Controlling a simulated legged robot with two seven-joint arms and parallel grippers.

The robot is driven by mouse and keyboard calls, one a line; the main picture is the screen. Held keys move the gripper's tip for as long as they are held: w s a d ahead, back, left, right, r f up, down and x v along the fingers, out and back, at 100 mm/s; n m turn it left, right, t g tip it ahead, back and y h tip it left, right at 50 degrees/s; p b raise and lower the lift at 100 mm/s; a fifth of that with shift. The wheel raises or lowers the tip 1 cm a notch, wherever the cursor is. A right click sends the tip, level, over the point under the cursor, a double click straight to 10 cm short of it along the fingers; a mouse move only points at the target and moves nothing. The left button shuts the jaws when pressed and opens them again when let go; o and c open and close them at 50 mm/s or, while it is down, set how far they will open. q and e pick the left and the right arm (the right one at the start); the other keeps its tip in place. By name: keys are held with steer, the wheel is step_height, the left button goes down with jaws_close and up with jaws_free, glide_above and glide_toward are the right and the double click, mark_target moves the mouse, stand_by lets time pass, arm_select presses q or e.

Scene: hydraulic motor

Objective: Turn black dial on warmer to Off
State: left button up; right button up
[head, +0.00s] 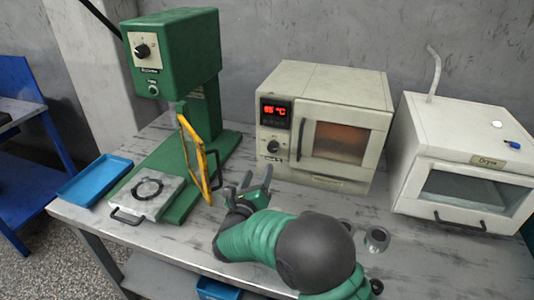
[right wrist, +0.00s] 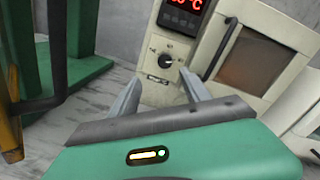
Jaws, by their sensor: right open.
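The warmer (head: 322,120) is a cream box in the middle of the table in the head view. It has a red lit temperature display (head: 275,112) and a black dial (head: 273,146) below it. The dial also shows in the right wrist view (right wrist: 166,61), beyond and between my fingers. My right gripper (head: 257,178) is open and empty, in front of and a little left of the warmer, apart from the dial. Its fingers also show in the right wrist view (right wrist: 157,92). The dial's exact setting is too small to tell. My left gripper is not in view.
A green press (head: 175,50) with a yellow-framed guard (head: 198,155) stands close on the left. A white dryer (head: 455,150) is at the right. A blue tray (head: 95,180) lies at far left. Small metal cups (head: 376,239) stand beside my right arm.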

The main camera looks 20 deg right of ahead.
mark_target(274, 151)
steer(key=x, duration=0.4)
steer(key=d+x, duration=0.1)
steer(key=x, duration=0.6)
steer(key=shift+d+f, duration=0.2)
steer(key=shift+d, duration=0.15)
steer(key=shift+w+a+r, duration=0.1)
steer(key=shift+w+a, duration=0.15)
steer(key=shift+s+d, duration=0.1)
steer(key=shift+d, duration=0.25)
steer(key=shift+c, duration=0.4)
steer(key=shift+d, duration=0.3)
steer(key=c, duration=0.5)
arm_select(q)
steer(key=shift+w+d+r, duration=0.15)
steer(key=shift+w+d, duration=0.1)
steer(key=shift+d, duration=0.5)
arm_select(e)
steer(key=shift+a, duration=0.3)
jaws_close()
